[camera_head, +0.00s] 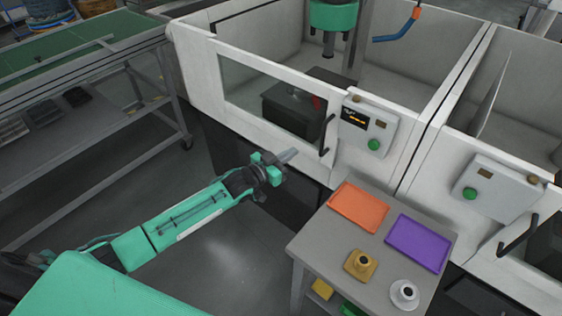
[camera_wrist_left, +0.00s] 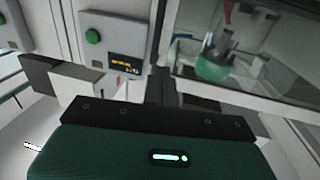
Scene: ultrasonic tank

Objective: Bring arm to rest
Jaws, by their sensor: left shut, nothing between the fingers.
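My left arm reaches in from the lower left in the head view, green with a dark wrist. Its left gripper (camera_head: 288,156) is shut and empty, in the air in front of the white machine's lower front and left of the small table. In the left wrist view the green gripper body (camera_wrist_left: 160,150) fills the bottom, and the fingertips cannot be made out clearly. My right gripper does not show in either view.
A grey table (camera_head: 318,236) holds an orange tray (camera_head: 360,207), a purple tray (camera_head: 419,243), a yellow part (camera_head: 361,264) and a silver part (camera_head: 404,293). White machines with a control box (camera_head: 367,122) and handle (camera_head: 326,136) stand behind. Open floor (camera_head: 235,255) lies left of the table.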

